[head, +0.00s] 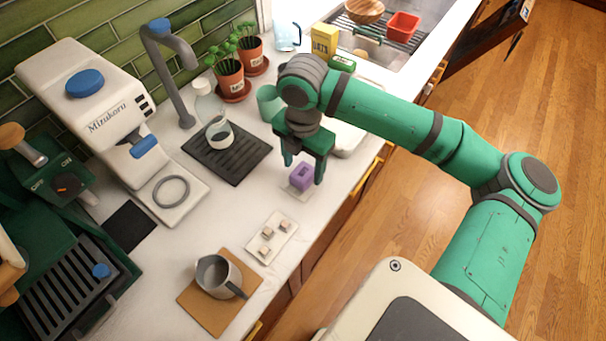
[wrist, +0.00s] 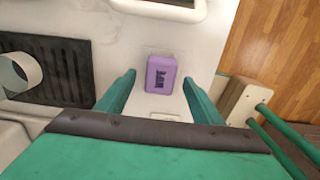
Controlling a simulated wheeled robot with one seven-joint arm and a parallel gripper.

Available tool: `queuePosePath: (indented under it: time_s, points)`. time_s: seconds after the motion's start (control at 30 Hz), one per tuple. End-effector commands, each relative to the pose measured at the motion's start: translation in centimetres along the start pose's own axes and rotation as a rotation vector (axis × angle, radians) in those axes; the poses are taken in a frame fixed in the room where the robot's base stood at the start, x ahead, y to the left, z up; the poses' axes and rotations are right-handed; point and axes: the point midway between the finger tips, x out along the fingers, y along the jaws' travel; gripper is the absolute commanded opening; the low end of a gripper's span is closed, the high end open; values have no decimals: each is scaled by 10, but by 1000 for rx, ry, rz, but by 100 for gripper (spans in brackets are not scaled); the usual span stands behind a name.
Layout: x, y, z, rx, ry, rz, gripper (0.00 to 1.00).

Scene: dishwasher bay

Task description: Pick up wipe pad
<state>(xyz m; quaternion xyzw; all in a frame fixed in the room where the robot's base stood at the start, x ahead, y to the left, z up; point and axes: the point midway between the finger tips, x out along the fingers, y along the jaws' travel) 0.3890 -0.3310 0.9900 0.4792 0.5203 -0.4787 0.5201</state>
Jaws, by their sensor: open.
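The wipe pad (head: 302,176) is a small purple block resting on a pale square base on the white counter. In the wrist view the pad (wrist: 161,74) lies ahead, between the lines of my two fingers, with dark lettering on its top. My gripper (head: 304,174) is open and points down over the pad, one finger to each side. In the wrist view my gripper (wrist: 158,85) shows its green fingers apart with nothing between them but counter and the pad. I cannot tell whether the fingertips are level with the pad.
A tray of small cubes (head: 270,238) and a grey pitcher on a brown board (head: 205,316) lie nearer.

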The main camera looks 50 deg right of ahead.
Motion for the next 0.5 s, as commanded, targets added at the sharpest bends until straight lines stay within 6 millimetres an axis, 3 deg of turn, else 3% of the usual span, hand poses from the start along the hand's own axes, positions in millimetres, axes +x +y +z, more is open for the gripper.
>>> queuePosePath:
  time_s: [0.2, 0.5]
  points:
    - [25, -1, 1, 0, -1, -1, 61]
    - [29, 0, 0, -2, -1, 0, 59]
